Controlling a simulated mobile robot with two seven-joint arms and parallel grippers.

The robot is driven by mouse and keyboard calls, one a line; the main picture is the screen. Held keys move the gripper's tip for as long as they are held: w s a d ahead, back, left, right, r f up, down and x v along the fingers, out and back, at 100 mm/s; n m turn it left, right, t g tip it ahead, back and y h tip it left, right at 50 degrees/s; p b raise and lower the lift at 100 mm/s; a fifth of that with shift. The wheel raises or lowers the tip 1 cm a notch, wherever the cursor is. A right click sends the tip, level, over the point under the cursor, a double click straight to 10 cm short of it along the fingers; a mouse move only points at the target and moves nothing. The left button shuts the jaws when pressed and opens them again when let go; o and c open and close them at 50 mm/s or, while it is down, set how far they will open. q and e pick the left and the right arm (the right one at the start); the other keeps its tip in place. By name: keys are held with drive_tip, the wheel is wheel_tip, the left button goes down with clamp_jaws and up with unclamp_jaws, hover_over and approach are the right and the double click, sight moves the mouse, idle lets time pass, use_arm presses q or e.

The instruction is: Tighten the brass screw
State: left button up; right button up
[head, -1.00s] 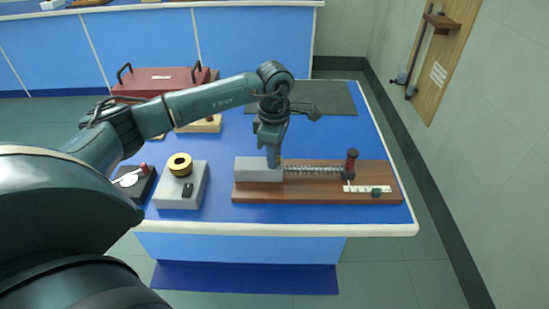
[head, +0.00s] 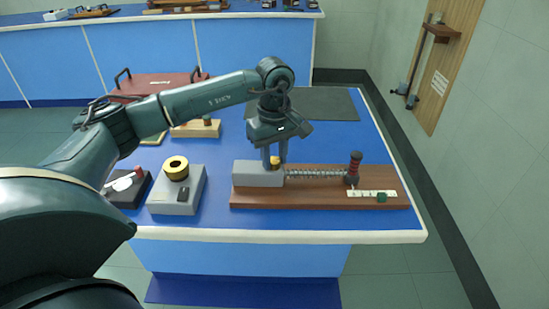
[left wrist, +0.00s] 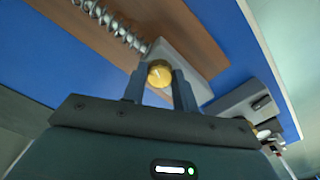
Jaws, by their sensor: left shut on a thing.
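The brass screw (left wrist: 159,73) shows its round slotted head in the left wrist view, on top of the grey block (left wrist: 186,55). In the head view the screw (head: 275,160) is a small yellow spot over the grey block (head: 256,176), partly hidden by my fingers. My left gripper (head: 274,163) points down over the block from above. In the left wrist view my left gripper (left wrist: 160,80) has one finger on each side of the screw head and is shut on it. My right gripper is not in view.
A dark mat (head: 320,103) lies behind. The bench's front right is clear.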

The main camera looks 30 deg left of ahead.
sight(275, 160)
use_arm(q)
drive_tip(key=shift+r+m, duration=0.1)
drive_tip(key=shift+m, duration=0.3)
drive_tip(key=o, duration=1)
drive_tip(key=shift+c, duration=0.2)
wheel_tip(275, 160, up, 13)
idle(0.5)
